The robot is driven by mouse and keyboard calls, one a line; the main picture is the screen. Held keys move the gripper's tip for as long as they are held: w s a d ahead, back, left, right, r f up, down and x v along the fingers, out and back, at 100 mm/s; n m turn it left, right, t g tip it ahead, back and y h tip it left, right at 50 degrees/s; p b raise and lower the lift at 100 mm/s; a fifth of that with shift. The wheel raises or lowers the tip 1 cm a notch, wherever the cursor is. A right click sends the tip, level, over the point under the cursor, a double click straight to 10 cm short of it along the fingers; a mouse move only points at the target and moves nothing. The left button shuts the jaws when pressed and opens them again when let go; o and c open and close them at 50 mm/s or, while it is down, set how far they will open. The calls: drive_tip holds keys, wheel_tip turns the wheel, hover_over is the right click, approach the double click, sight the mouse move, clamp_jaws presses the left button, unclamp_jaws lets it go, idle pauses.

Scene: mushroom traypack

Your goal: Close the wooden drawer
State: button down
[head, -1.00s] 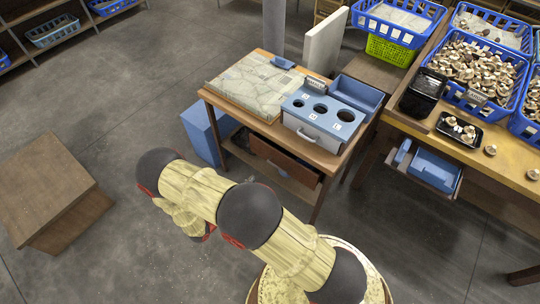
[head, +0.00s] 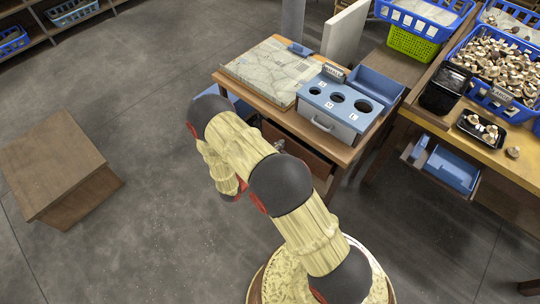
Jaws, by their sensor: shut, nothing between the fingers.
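The wooden drawer (head: 304,153) is under the small wooden table in the head view. Its brown front faces me, with a dark gap above it below the tabletop. It looks at least partly pulled out; how far, I cannot tell. A small grey knob-like part (head: 279,145) shows at its front. My arm's upper links cover the left end of the drawer and the space in front of it. My gripper is hidden behind or below my own arm, so I cannot see where it is relative to the drawer.
On the table (head: 340,151) are a map-like board (head: 270,70) and a blue-grey box with round holes (head: 337,103). A wooden block (head: 55,170) stands on the floor at left. A mushroom workbench (head: 480,145) with an open blue drawer (head: 452,170) is at right. The front-left floor is clear.

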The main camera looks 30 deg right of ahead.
sight(287, 138)
drive_tip(key=shift+x, duration=1.1)
drive_tip(key=shift+d, duration=0.1)
drive_tip(key=shift+x, duration=1.2)
